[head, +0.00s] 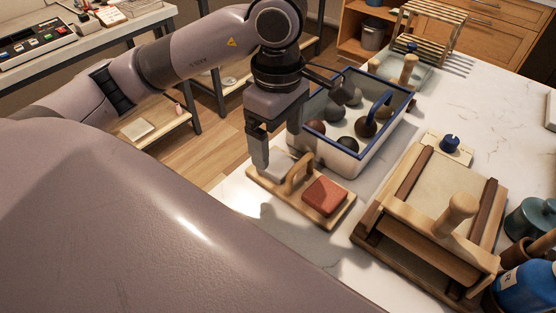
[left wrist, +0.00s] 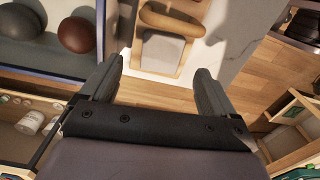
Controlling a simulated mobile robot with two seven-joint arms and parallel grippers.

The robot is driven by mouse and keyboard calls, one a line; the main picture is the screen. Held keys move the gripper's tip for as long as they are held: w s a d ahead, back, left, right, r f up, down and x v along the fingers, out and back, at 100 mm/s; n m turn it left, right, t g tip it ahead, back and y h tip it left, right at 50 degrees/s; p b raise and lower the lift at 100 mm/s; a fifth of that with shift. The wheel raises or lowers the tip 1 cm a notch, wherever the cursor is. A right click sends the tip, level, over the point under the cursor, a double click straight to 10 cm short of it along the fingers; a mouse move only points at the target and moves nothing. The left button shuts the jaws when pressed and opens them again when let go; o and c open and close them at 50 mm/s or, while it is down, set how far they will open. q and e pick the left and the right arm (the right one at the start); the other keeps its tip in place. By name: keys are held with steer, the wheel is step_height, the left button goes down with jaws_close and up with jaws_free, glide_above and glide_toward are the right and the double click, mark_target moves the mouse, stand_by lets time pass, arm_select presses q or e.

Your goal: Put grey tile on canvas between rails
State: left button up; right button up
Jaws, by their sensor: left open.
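The grey tile (head: 275,173) lies at the left end of a wooden carrier (head: 328,221) with an arched handle, partly hidden by my gripper in the head view. It also shows in the left wrist view (left wrist: 162,52), flat and just beyond the fingertips. My left gripper (head: 276,152) is open and empty above that end of the carrier; its spread fingers show in the left wrist view (left wrist: 158,72). The pale canvas (head: 447,187) lies on a board between two dark rails (head: 413,173). My right gripper is not in view.
A red tile (head: 325,195) lies at the carrier's other end. A blue-rimmed bin (head: 340,160) with several balls stands behind. A wooden crosspiece with a knob handle (head: 457,213) spans the board's near part. Jars and a blue bottle (head: 526,288) crowd the right.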

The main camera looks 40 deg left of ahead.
mark_target(279, 163)
arm_select(q)
steer(key=shift+s+d+f+p, duration=0.1)
steer(key=shift+f+p, duration=0.1)
steer(key=shift+f, duration=1)
steer(key=shift+d+f+p, duration=0.1)
steer(key=shift+f+p, duration=0.05)
steer(key=shift+f, duration=1)
steer(key=c, duration=1.3)
steer(key=shift+o, duration=0.2)
step_height(279, 163, up, 10)
